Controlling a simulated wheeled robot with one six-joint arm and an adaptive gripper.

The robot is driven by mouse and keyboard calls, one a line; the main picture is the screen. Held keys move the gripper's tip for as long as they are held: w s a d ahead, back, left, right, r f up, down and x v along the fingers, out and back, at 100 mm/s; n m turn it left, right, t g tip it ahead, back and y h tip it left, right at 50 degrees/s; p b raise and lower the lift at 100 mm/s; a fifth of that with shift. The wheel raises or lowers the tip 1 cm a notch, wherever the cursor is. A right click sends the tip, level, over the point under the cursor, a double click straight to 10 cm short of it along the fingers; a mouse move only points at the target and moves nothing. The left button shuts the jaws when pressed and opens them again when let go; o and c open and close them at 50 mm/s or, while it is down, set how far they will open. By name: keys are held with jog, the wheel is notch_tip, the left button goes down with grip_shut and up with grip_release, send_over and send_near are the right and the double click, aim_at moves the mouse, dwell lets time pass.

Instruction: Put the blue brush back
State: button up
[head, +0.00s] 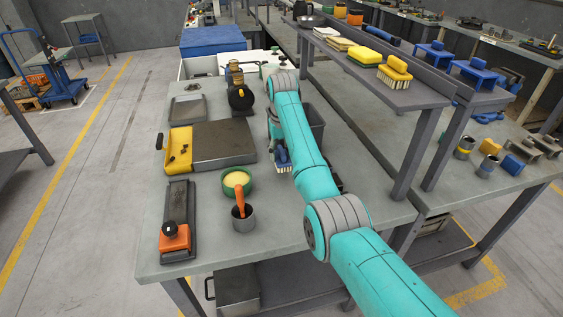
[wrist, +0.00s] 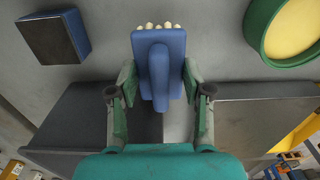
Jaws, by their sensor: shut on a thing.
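The blue brush (head: 283,157) has pale bristles and is partly hidden by my arm in the head view. In the wrist view the blue brush (wrist: 158,60) sits between my two fingers, bristles at the top. My gripper (wrist: 158,92) is shut on it, with green pads against its two sides. In the head view my gripper is largely hidden behind my teal arm. The brush is over the grey workbench (head: 207,215); I cannot tell whether it touches it. A raised shelf (head: 345,80) at the right carries a yellow brush (head: 396,72) and a yellow sponge (head: 364,57).
A green bowl (head: 237,182) with yellow contents stands close to the brush. A yellow-ended plate (head: 215,143) lies left. A dark-faced blue block (wrist: 55,48) shows in the wrist view. A grey bin (head: 318,122) stands behind my arm.

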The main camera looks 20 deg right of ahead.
aim_at(282, 162)
jog(key=shift+f, duration=1.85)
jog(key=shift+f, duration=0.1)
jog(key=o, duration=1.4)
notch_tip(282, 162, up, 12)
jog(key=shift+r, duration=0.15)
